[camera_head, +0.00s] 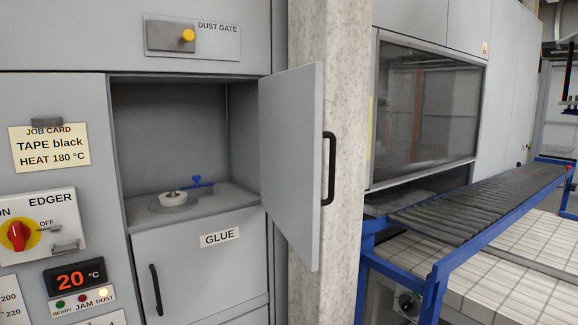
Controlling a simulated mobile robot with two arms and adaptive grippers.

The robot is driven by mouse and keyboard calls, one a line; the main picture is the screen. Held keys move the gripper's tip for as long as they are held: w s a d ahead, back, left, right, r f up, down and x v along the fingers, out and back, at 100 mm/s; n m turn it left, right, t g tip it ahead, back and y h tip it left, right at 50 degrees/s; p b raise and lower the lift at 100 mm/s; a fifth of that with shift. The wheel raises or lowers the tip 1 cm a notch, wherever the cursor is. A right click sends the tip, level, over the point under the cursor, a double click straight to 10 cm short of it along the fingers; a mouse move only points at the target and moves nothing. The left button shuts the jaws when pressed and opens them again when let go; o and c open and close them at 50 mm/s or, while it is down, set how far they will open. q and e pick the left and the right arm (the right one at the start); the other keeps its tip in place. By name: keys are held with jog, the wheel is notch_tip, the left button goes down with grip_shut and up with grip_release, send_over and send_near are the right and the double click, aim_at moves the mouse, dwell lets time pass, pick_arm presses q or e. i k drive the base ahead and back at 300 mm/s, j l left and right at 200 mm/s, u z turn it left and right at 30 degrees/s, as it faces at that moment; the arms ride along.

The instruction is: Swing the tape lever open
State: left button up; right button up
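A small blue lever (198,181), which looks like the tape lever, sits on the shelf inside an open grey compartment. It is just behind and to the right of a pale roll or disc (172,199) on a round grey base. The lever's exact position, open or closed, is hard to tell at this size. The compartment door (290,150) with a black handle (329,168) stands swung open to the right. Neither of my grippers is in view.
A closed GLUE door (190,270) is below the compartment. The job card (49,148) reads TAPE black, HEAT 180 °C. The display (75,276) reads 20 °C. A red EDGER switch (17,236) is at left. A concrete pillar (340,60) and roller conveyor (480,200) are to the right.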

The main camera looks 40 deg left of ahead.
aim_at(196, 178)
jog(key=u, duration=2.25)
jog(key=i+l+u, duration=0.15)
jog(key=l, duration=0.5)
jog(key=l+u, duration=0.2)
jog(key=l, duration=1.65)
jog(key=j, duration=0.6)
jog(key=i+j+u, duration=0.15)
jog(key=j, duration=0.25)
jog(key=i+j+u, duration=0.1)
jog(key=i+j, duration=0.3)
